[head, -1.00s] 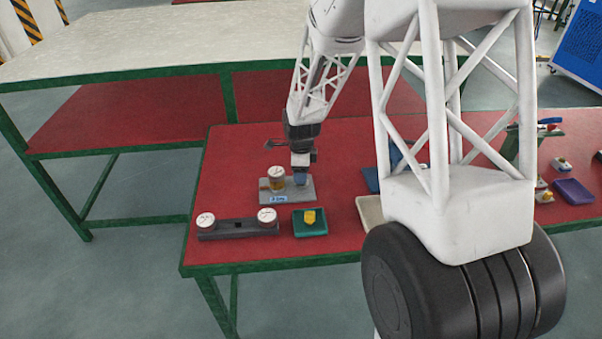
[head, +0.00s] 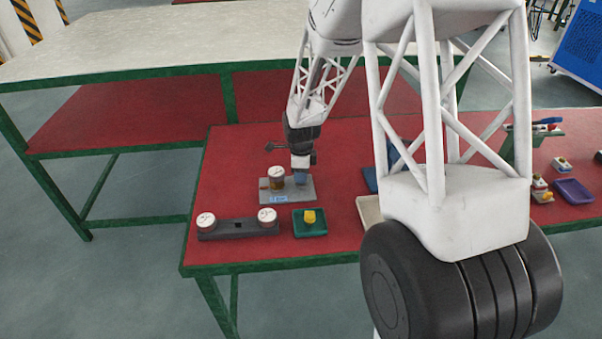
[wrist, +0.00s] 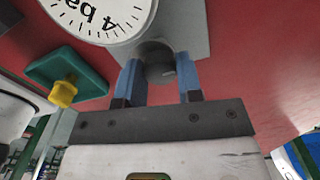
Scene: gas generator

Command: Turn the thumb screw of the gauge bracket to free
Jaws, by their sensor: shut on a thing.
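The gauge bracket (head: 303,190) is a grey plate with a blue-and-white label, lying on the red bench. A round white-faced gauge (head: 277,173) stands on it; its dial (wrist: 105,14) fills the top left of the wrist view. The dark thumb screw (wrist: 158,62) sits beside the gauge, between my blue fingertips. My gripper (wrist: 159,78) is shut on the thumb screw. In the head view my gripper (head: 300,179) points down over the bracket's right part and hides the screw. I cannot tell the screw's turn angle.
A dark holder (head: 238,229) with two white gauges stands in front left. A green tray (head: 310,230) with a yellow part is in front. A beige tray (head: 368,212) and a blue item (head: 371,180) lie to the right, partly behind my arm.

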